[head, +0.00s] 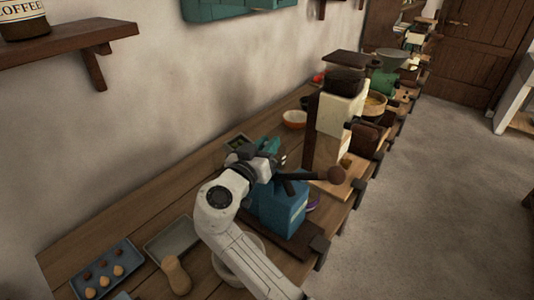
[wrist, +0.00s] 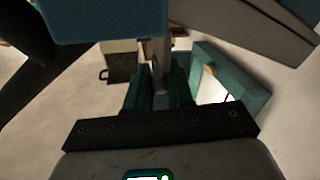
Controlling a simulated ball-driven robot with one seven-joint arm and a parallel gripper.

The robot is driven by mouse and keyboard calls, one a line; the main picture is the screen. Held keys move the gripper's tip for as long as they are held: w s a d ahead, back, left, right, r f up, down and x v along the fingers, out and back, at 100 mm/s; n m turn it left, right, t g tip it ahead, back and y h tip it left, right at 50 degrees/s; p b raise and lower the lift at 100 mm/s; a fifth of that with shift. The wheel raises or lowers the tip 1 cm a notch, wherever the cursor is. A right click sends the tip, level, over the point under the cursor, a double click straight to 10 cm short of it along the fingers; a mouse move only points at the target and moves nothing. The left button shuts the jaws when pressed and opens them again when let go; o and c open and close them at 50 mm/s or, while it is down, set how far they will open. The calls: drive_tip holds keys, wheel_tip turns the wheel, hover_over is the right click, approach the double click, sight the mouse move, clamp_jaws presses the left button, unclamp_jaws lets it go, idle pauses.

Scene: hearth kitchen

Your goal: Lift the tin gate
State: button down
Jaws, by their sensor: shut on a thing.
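My gripper (head: 279,160) is at the top of a blue box (head: 284,207) on the wooden counter in the head view. In the wrist view, my gripper (wrist: 160,92) has its two dark teal fingers shut on a narrow grey upright piece (wrist: 158,62), which looks like the tin gate. How far the gate is raised I cannot tell, as its lower part is hidden. The blue box (wrist: 108,18) fills the top of the wrist view, close to the fingers. A dark lever with a brown round knob (head: 337,175) reaches right from the box's top in the head view.
A tall cream machine (head: 336,125) stands behind the box. An orange-rimmed bowl (head: 294,119) is near the wall. A tray of small round items (head: 105,268), a grey tray (head: 160,240) and a wooden piece (head: 176,274) lie at front left. The floor on the right is clear.

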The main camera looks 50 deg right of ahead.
drive_tip(key=c, duration=1)
unclamp_jaws()
drive_tip(key=shift+c, duration=0.2)
drive_tip(key=b+v, duration=0.2)
drive_tip(key=v, duration=0.9)
